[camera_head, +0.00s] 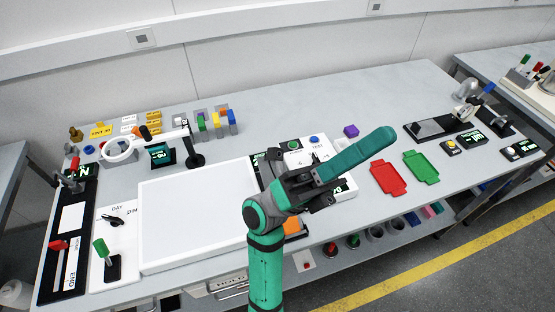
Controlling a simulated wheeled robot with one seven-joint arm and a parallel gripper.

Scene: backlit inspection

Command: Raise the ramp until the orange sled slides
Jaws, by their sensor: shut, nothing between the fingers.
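My gripper (314,190), dark grey, hangs over the front middle of the bench, and its jaws are shut with nothing held. My teal arm blocks part of the bench around it. An orange patch (293,227) shows just below the gripper near the bench's front edge; it is mostly hidden, and I cannot tell whether it is the sled. I cannot clearly make out the ramp. A dark strip with a grey plate (432,127) lies at the right rear, but I cannot tell what it is.
A large white panel (195,215) lies left of my arm. A red tray (387,178) and a green tray (421,167) lie to the right. A ring lamp (121,150), levers and switches crowd the left end.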

